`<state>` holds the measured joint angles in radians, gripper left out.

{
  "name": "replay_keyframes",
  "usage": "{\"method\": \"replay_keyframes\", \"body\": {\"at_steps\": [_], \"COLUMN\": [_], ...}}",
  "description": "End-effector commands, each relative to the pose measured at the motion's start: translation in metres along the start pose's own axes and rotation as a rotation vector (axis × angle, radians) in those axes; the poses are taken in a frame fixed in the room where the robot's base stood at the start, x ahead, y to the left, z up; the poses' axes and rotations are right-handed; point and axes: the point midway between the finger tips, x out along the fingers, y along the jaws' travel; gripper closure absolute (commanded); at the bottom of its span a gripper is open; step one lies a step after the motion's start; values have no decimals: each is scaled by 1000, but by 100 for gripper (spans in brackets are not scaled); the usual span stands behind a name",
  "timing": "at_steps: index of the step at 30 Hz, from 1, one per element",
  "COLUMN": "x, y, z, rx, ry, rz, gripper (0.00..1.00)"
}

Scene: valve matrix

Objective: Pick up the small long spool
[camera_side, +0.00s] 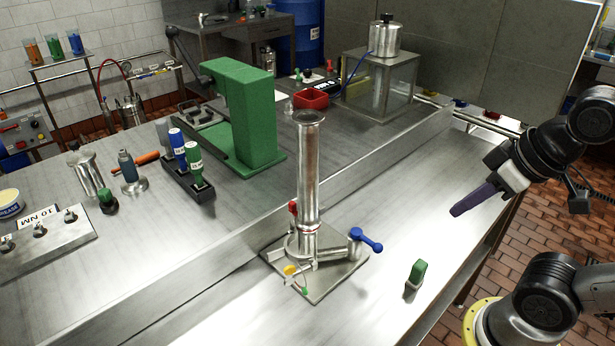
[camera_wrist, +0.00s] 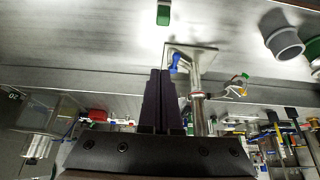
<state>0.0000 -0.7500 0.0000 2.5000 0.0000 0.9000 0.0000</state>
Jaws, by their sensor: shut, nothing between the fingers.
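A tall, thin metal spool (camera_side: 308,180) with a flanged top stands upright on a valve fitting in the side view; it looks like the long one. It also shows in the wrist view (camera_wrist: 199,118), just right of my fingers. A shorter flanged metal spool (camera_side: 88,175) stands on the far bench at left; which one the task names I cannot confirm. My gripper (camera_side: 456,211) has dark purple fingers, shut and empty, in the air to the right of the tall spool and well apart from it. The fingers also show in the wrist view (camera_wrist: 160,73), pressed together.
The fitting's base plate (camera_side: 325,285) carries a blue-handled valve (camera_side: 366,240) and a red handle (camera_side: 293,208). A green block (camera_side: 416,277) stands on the near bench. A green press-like frame (camera_side: 245,110) and a raised metal ledge (camera_side: 215,285) lie beyond. The bench beneath my gripper is clear.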

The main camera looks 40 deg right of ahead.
Motion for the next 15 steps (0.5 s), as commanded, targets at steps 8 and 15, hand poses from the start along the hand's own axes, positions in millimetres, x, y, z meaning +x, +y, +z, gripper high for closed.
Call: {"method": "replay_keyframes", "body": {"at_steps": [8, 15], "x": [0, 0], "y": [0, 0], "z": [0, 0], "rx": [0, 0], "ry": [0, 0], "rz": [0, 0], "gripper": [100, 87]}}
